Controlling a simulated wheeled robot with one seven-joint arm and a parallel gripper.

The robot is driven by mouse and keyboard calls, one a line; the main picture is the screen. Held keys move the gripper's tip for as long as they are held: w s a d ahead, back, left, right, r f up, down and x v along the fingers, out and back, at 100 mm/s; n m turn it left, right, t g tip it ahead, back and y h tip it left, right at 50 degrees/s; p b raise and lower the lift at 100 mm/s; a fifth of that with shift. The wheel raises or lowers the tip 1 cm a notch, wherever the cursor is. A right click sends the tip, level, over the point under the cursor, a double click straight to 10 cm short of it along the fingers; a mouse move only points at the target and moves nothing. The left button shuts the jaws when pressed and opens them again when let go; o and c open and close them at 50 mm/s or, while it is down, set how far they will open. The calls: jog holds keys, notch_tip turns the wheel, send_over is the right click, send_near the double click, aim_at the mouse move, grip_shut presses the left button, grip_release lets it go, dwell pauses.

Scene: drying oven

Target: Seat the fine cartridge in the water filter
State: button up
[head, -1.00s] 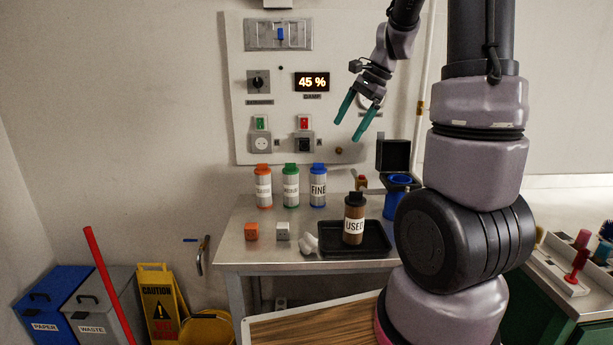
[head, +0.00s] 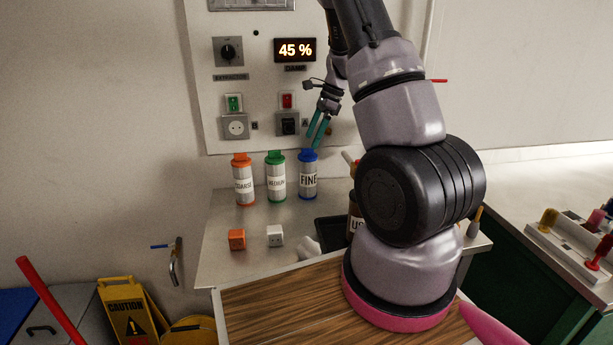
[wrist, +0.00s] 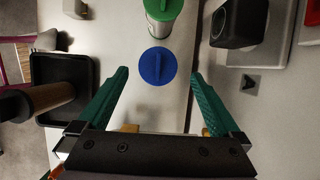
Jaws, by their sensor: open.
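The fine cartridge (head: 308,179) stands upright on the metal table, with a blue cap and a FINE label. In the wrist view its round blue cap (wrist: 157,66) lies ahead of my gripper, roughly midway between the finger lines. My gripper (head: 318,133) has teal fingers and is open and empty, just above the blue cap in the head view. In the wrist view the open fingers (wrist: 160,95) are apart on both sides. The water filter cannot be seen in the head view now; my arm covers that part of the table. The used cartridge (head: 354,217) stands in the black tray, partly hidden by my arm.
The medium cartridge (head: 276,178) stands close left of the fine one, and the coarse cartridge (head: 243,182) is farther left. The black tray (head: 330,230) is at the front right. An orange block (head: 237,239) and a white block (head: 275,236) lie in front. A wall panel (head: 205,100) rises behind.

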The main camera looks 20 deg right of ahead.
aim_at(308, 150)
jog(key=x, duration=0.5)
jog(key=shift+s+f, duration=0.1)
jog(key=shift+f, duration=0.35)
grip_shut()
jog(key=shift+r, duration=0.1)
